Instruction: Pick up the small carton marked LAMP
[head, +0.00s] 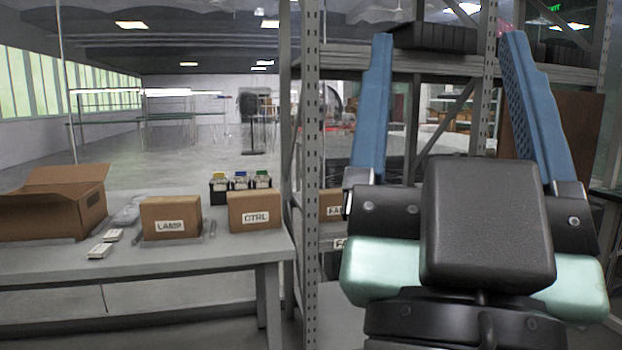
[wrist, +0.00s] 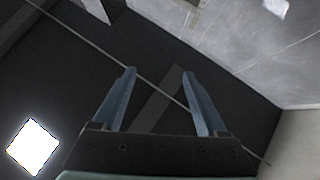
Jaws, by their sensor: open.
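The small brown carton marked LAMP (head: 171,217) stands upright on the grey table at the left in the head view. Its label faces me. My gripper (head: 443,42) is raised at the right, in front of the shelving and far from the carton. Its two blue fingers are spread wide with nothing between them. In the wrist view my gripper (wrist: 160,72) also shows open and empty, and the carton is not in that view.
The grey table (head: 200,258) also bears a CTRL carton (head: 255,211), an open cardboard box (head: 52,203), small white packs (head: 98,251) and dark bins (head: 240,187). A metal rack post (head: 312,190) stands between the table and my gripper.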

